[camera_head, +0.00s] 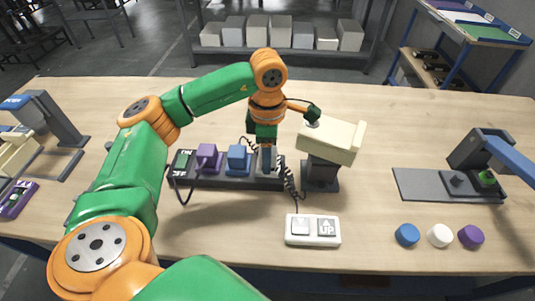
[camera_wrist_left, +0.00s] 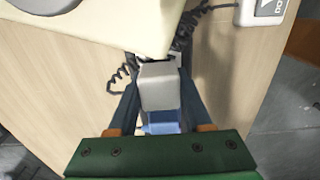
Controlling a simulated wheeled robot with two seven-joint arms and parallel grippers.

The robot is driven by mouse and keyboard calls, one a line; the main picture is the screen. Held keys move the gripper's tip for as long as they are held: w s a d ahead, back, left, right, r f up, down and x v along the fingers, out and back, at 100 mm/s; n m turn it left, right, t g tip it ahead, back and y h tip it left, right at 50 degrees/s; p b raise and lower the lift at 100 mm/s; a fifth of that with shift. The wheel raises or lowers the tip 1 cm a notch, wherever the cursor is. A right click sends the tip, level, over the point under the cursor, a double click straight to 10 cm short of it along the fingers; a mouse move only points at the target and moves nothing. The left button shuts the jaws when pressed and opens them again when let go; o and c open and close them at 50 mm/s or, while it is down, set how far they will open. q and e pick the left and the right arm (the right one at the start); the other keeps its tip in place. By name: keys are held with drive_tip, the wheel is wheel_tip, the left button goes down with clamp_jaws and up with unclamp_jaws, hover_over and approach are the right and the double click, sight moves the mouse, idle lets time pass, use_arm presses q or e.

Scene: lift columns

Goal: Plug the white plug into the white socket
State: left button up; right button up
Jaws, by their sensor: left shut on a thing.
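A dark power strip (camera_head: 230,183) lies on the table and bears a purple plug (camera_head: 207,158) and a blue plug (camera_head: 238,158). My left gripper (camera_head: 267,158) points down over the strip's right end, just right of the blue plug. In the left wrist view, it is shut on the white plug (camera_wrist_left: 160,86), a pale block between its fingers. The white socket is hidden under the gripper. I cannot tell whether the plug is seated in it. The blue plug shows beyond the white one in the left wrist view (camera_wrist_left: 162,122). My right gripper is not in view.
A cream-topped lift column (camera_head: 333,141) stands close right of the gripper. A white control box (camera_head: 313,230) with a coiled black cable lies in front. Blue (camera_head: 407,235), white (camera_head: 440,235) and purple (camera_head: 471,236) knobs sit front right. Another dark-based device (camera_head: 440,186) stands right.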

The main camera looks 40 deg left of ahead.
use_arm(q)
drive_tip(key=shift+f, duration=0.1)
clamp_jaws()
drive_tip(key=o, duration=1.1)
unclamp_jaws()
drive_tip(key=shift+c, duration=0.2)
drive_tip(key=shift+o, duration=1.3)
drive_tip(key=shift+f, duration=0.15)
drive_tip(key=shift+s, duration=0.1)
drive_tip(key=shift+c, duration=1.3)
